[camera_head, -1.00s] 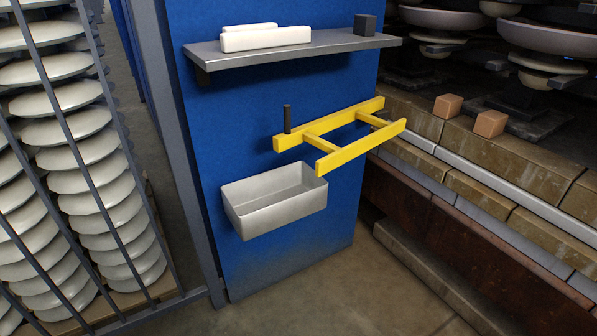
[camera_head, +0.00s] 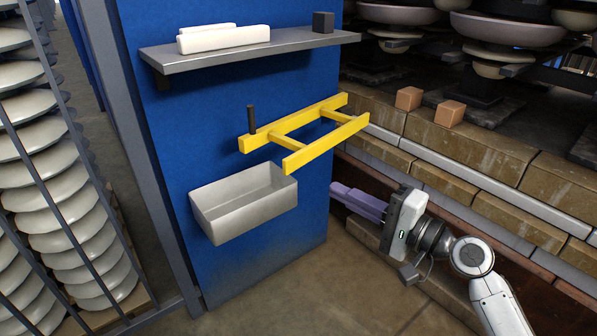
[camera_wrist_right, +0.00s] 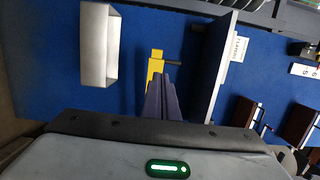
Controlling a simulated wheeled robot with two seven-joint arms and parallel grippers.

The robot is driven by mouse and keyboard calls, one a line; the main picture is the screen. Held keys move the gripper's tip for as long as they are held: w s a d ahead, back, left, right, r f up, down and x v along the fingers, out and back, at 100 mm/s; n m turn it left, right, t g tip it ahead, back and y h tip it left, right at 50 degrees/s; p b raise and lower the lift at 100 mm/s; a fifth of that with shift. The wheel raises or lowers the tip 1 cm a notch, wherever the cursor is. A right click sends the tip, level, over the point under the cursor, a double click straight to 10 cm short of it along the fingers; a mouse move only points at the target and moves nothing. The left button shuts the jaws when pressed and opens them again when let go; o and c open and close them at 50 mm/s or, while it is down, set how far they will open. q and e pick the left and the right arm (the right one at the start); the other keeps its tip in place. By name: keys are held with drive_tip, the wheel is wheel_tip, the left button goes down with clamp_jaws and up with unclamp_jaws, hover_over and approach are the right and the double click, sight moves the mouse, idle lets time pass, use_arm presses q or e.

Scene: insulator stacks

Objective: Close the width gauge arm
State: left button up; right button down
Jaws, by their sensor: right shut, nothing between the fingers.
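The width gauge arm appears as a yellow ladder-like frame (camera_head: 325,144) that juts out from the blue panel, with a short dark upright peg (camera_head: 251,119) at its left end. Part of the yellow frame also shows in the right wrist view (camera_wrist_right: 154,68), partly hidden behind my fingers. My right gripper (camera_head: 336,191) has purple fingers shut together with nothing between them. In the head view it is below and to the right of the frame, apart from it. The fingers also show in the right wrist view (camera_wrist_right: 164,80). My left gripper is not in view.
A grey metal tray (camera_head: 246,202) is fixed to the blue panel (camera_head: 180,130) below the frame. A grey shelf (camera_head: 250,52) above holds white blocks and a dark cube (camera_head: 322,22). A brick ledge (camera_head: 480,160) runs along the right. Caged white discs stand at left.

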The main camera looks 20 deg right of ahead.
sight(286, 166)
drive_tip(key=x, duration=1.1)
drive_tip(key=shift+a+b, duration=0.1)
drive_tip(key=shift+b, duration=0.2)
drive_tip(key=shift+w+a, duration=0.2)
drive_tip(key=shift+w, duration=0.2)
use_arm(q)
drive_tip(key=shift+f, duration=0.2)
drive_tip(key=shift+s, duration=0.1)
